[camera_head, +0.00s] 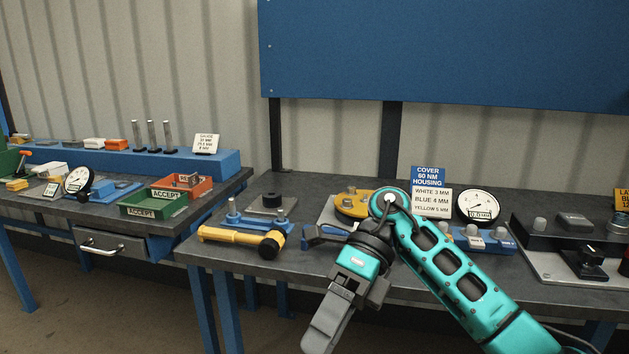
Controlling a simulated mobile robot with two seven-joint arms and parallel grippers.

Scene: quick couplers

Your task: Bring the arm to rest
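My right arm comes in from the lower right. It is teal, rises to a bend above the near bench, then folds down and to the left. Its grey gripper (318,338) points down toward the floor in front of the bench's front edge. The fingers overlap from this angle, so I cannot tell whether they are open or shut. I see no object in them. My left gripper is not in view.
On the left bench stand a green accept tray (152,211) and a red tray (193,197). Open floor lies in front.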

